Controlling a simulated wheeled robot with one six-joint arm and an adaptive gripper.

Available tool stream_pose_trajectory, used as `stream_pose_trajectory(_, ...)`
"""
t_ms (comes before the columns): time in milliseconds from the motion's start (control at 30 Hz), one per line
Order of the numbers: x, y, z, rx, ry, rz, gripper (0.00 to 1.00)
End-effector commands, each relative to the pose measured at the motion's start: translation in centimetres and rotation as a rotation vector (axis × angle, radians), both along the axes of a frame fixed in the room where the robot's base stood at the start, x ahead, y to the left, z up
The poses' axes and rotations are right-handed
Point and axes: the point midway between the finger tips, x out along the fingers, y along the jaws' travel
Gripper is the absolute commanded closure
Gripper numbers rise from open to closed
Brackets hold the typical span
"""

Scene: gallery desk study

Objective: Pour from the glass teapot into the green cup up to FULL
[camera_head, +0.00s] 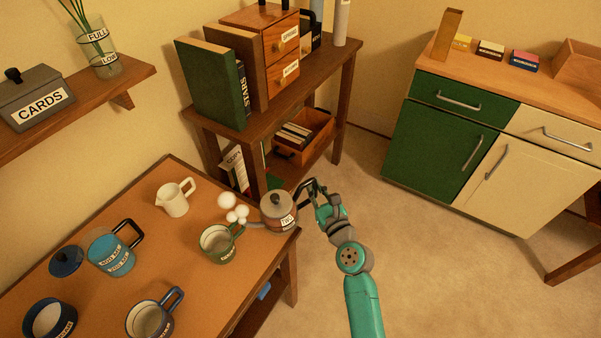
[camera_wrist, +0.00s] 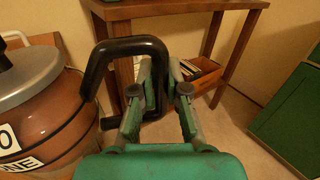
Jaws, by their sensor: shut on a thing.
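No stream is clear. My gripper (camera_head: 312,190) is shut on the teapot's black handle (camera_wrist: 97,75), with its fingers either side of it in the wrist view (camera_wrist: 160,95).
White round puffs (camera_head: 232,208) hang by the spout. A cream jug (camera_head: 174,199), a blue labelled jug (camera_head: 112,254), a blue lid (camera_head: 66,261) and two dark blue mugs (camera_head: 148,318) (camera_head: 48,320) stand on the table (camera_head: 185,275). A bookshelf (camera_head: 340,75) is behind; floor is clear right.

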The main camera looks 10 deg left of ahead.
Motion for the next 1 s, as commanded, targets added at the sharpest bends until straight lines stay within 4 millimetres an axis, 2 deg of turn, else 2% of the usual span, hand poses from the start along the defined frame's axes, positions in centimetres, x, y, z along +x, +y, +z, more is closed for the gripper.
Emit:
stream_pose_trajectory(33,0.0,0.8,0.3,0.002,-0.004,0.008,1.00)
stream_pose_trajectory(200,-0.1,1.9,0.6,-0.001,-0.009,0.020,1.00)
stream_pose_trajectory(700,-0.9,2.8,2.3,-0.055,-0.063,0.019,1.00)
stream_pose_trajectory(1000,-0.9,2.7,2.2,-0.053,-0.062,0.019,1.00)
